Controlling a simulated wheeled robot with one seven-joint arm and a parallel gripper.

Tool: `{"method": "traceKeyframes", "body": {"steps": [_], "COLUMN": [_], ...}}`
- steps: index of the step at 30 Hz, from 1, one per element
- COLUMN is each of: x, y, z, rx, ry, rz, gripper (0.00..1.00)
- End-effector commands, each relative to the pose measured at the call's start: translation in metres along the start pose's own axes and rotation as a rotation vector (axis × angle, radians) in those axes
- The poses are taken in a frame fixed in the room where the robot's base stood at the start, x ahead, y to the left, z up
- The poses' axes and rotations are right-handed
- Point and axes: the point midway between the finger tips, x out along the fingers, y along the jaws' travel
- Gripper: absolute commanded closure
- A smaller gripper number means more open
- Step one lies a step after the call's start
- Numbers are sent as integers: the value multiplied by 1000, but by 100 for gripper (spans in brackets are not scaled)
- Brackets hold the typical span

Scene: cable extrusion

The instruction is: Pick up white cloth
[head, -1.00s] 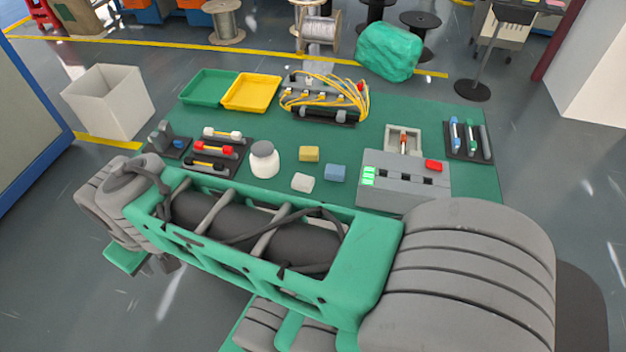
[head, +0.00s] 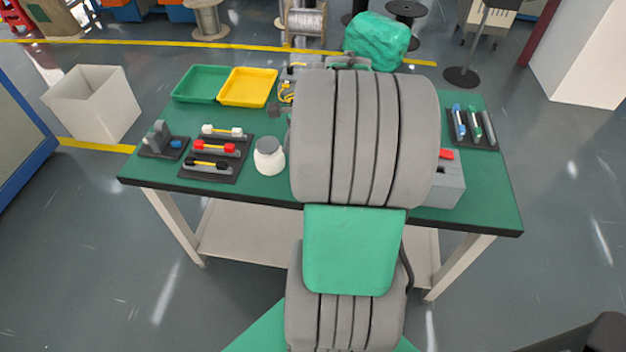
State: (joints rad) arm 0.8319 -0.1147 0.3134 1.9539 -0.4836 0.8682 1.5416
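The white cloth does not show now. The part of the green table (head: 480,180) where it lay a second ago, to the right of the white jar with a grey lid (head: 269,156), is behind my large grey and green arm. The yellow and blue cloths beside it are hidden too. My gripper cannot be seen; the arm's links block the view of the table's middle.
A green tray (head: 200,83) and a yellow tray (head: 248,87) lie at the back left. A rack with white, red and black tools (head: 213,158) is at left. A grey box (head: 447,184) and a marker holder (head: 472,127) are at right. A white bin (head: 93,104) stands on the floor.

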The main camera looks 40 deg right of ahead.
Motion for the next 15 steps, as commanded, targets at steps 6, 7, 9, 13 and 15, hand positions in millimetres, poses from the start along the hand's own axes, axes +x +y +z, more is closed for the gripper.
{"method": "traceKeyframes", "body": {"steps": [6,7,9,13,15], "x": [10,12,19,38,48], "y": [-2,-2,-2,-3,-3], "z": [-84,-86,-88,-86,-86], "rx": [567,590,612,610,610], "ry": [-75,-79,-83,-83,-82], "rz": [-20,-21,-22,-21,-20], "gripper": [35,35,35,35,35]}}
